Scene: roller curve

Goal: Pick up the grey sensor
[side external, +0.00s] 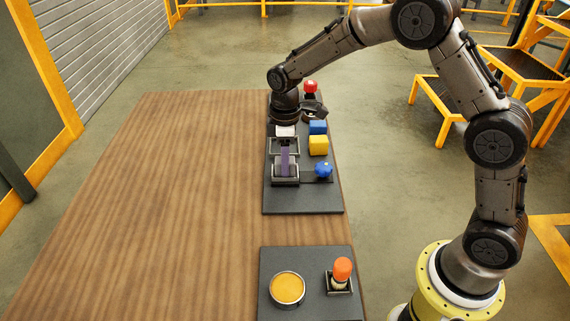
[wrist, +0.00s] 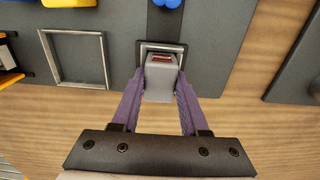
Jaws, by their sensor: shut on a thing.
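The grey sensor (wrist: 161,83) is a small grey block with a red mark on its top, in the middle of the wrist view. It stands in or just over a square metal frame (wrist: 178,47) on the dark panel; I cannot tell whether it is lifted. My gripper (wrist: 160,92) is shut on the sensor, one purple finger on each side. In the side external view my gripper (side external: 286,163) is at the lower left part of the far panel, and the sensor is hard to make out there.
An empty square frame (wrist: 77,58) lies beside the sensor. A blue knob (side external: 324,170), a yellow block (side external: 318,145), a blue block (side external: 318,127) and a red knob (side external: 310,87) are on the far panel. A near panel (side external: 308,255) holds an orange disc and an orange-topped part. The wooden table (side external: 170,200) is clear at left.

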